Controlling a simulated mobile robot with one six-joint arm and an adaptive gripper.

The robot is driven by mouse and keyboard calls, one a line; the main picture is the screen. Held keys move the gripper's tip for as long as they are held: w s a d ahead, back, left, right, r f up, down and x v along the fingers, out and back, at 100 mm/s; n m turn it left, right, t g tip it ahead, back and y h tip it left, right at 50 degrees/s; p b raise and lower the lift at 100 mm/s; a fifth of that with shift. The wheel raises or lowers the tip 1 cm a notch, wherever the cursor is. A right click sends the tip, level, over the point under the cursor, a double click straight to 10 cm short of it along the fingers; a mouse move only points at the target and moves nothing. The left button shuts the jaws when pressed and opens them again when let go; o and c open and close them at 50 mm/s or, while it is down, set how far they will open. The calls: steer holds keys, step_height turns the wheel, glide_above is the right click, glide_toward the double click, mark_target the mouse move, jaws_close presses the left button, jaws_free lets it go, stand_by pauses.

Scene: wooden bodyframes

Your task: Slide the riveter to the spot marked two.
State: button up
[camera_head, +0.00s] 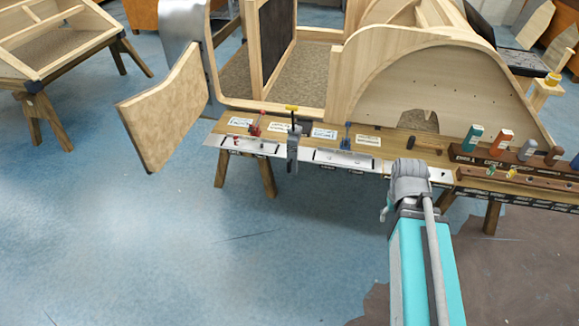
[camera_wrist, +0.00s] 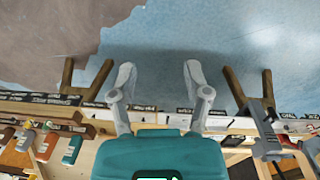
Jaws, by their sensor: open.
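A wooden bench (camera_head: 393,145) with a metal front strip carries a row of hand tools. A red tool (camera_head: 256,128) stands at left, a grey upright tool with a yellow top (camera_head: 293,145) hangs over the front edge, and a slim blue-grey tool (camera_head: 347,134) stands further right. I cannot tell for sure which is the riveter. The spot labels are too small to read. In the wrist view my gripper (camera_wrist: 159,75) is open and empty, its fingers apart above the floor side of the bench edge. A grey tool (camera_wrist: 266,142) is to its right, apart from it.
Wooden body frames (camera_head: 425,80) rise behind the bench. A curved wooden panel (camera_head: 165,108) juts out at left. The blue floor (camera_head: 200,245) in front is clear.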

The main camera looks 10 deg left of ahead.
steer(key=w+a+f+n+t+h+b, duration=0.3)
steer(key=w+a+f+n+h+b, duration=0.15)
steer(key=w+f+n+b, duration=0.45)
steer(key=n+t+y+b, duration=0.2)
steer(key=n+t+b, duration=1.2)
steer(key=n+b, duration=1)
glide_toward(288, 169)
steer(key=s, duration=0.3)
steer(key=shift+w+a+f, duration=0.1)
steer(key=shift+a+f, duration=0.1)
steer(key=shift+a, duration=0.2)
steer(key=shift+w, duration=0.1)
steer(key=w+d, duration=0.1)
steer(key=w, duration=0.8)
steer(key=w+d, duration=0.1)
steer(key=w, duration=0.3)
steer(key=shift+w+d, duration=0.2)
steer(key=shift+d, duration=0.2)
jaws_close()
